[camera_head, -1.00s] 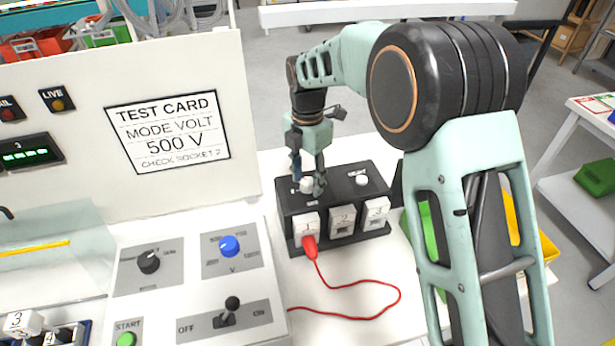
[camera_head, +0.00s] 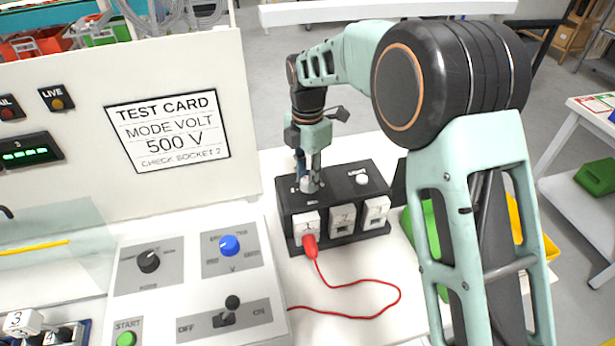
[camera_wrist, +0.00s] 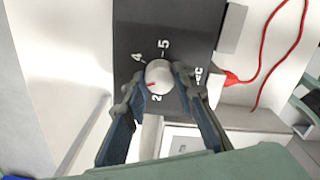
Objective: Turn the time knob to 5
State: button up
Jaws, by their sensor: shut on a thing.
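The time knob is a white round knob (camera_wrist: 160,75) on top of a black box (camera_head: 336,190). My gripper (camera_wrist: 163,84) is shut on it, one finger on each side; in the head view my gripper (camera_head: 310,184) comes down on the box's left knob and partly hides it. In the wrist view, the numbers 4, 5 and 2 show around the knob, and other markings are partly covered by a finger. The knob's red mark (camera_wrist: 152,86) points to the lower left, near the 2 and away from the 5.
A second white knob (camera_head: 361,179) sits to the right on the box. Numbered white sockets line its front, with a red plug (camera_head: 310,246) in socket 1 and its red cable on the table. A panel with a blue knob (camera_head: 229,245) and lever stands left.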

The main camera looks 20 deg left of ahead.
jog(key=m, duration=0.7)
jog(key=m+b, duration=0.1)
jog(key=m, duration=0.9)
jog(key=shift+m, duration=0.4)
jog(key=m, duration=0.4)
jog(key=shift+m, duration=0.4)
jog(key=o, duration=1.2)
jog(key=shift+c, duration=0.2)
jog(key=shift+r, duration=0.1)
notch_tip(320, 180, up, 12)
